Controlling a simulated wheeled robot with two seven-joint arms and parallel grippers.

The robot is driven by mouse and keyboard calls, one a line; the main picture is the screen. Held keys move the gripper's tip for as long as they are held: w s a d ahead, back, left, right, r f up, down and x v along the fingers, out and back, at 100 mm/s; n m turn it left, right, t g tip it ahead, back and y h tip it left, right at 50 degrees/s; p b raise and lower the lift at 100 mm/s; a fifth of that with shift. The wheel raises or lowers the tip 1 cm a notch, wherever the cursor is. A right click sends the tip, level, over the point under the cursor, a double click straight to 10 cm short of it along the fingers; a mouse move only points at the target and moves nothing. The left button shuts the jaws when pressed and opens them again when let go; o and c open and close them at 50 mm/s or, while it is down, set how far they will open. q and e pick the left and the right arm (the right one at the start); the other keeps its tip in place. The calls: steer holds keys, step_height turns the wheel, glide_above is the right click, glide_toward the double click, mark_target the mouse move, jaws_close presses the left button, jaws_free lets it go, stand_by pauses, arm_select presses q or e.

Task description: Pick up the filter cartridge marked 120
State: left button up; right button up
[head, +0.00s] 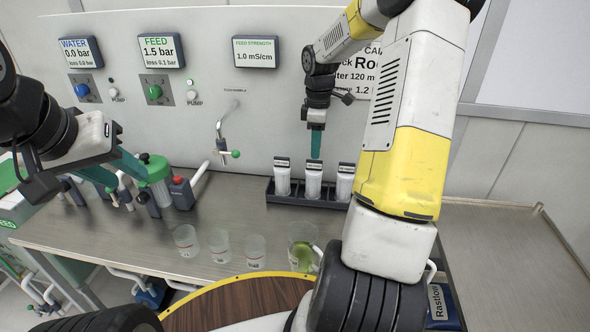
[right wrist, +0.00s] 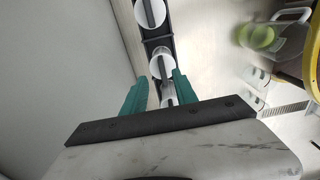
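Three white filter cartridges stand upright in a dark rack (head: 312,201) at the back of the bench: a left one (head: 282,180), a middle one (head: 313,183) and a right one (head: 345,184). Each has a small dark label on top, too small to read, so I cannot tell which is 120. My right gripper (head: 315,157) points down just above the middle one in the head view. In the right wrist view (right wrist: 160,88) its teal fingers are apart, with a partly hidden cartridge (right wrist: 168,96) seen between them. My left gripper (head: 132,182) is open at the left.
Several clear beakers (head: 220,246) stand at the bench's front edge; a pitcher (head: 302,252) holds green liquid. A tap (head: 228,152) sticks out left of the rack. The wall panel is close behind the rack.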

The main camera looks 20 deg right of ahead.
mark_target(314, 161)
steer(key=f, duration=0.5)
steer(key=shift+s+a+f, duration=0.15)
steer(key=shift+a+f, duration=0.05)
steer(key=shift+f, duration=0.05)
jaws_close()
stand_by(1.2)
